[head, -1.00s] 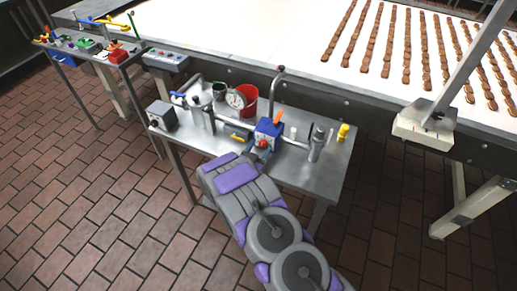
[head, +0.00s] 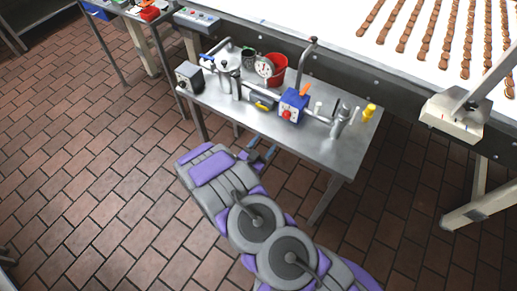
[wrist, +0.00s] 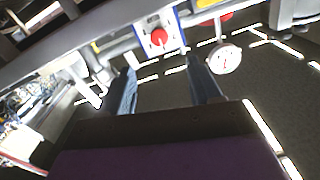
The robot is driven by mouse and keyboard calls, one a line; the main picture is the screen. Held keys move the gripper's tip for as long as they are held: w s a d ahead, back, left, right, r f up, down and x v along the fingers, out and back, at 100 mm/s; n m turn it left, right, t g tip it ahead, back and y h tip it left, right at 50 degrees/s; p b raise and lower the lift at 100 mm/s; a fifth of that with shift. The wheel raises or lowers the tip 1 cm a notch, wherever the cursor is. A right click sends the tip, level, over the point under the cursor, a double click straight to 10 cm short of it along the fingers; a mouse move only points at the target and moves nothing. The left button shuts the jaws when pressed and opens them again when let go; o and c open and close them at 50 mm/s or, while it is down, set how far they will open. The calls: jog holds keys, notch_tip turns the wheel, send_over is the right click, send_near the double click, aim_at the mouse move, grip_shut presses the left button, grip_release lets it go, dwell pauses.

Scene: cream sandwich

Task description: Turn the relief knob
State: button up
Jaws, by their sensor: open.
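A blue box (head: 293,105) with a white front face and an orange lever on top stands on the metal table. A red knob (head: 287,115) is on its front face; I cannot tell for sure that this is the relief knob. In the wrist view the red knob (wrist: 159,37) shows beyond my fingertips, roughly between them. My gripper (head: 264,147) is open and empty, in front of the table's near edge and apart from the knob. In the wrist view its two fingers (wrist: 162,75) are spread with a clear gap.
On the metal table (head: 318,151) stand a dial gauge (head: 265,67), a red bucket (head: 278,68), a grey box (head: 189,77), a yellow-handled part (head: 263,104) and a yellow knob (head: 369,112). Pipes run between them. A conveyor (head: 340,40) lies behind. Tiled floor in front is clear.

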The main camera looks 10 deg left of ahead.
jog(key=shift+v, duration=1.55)
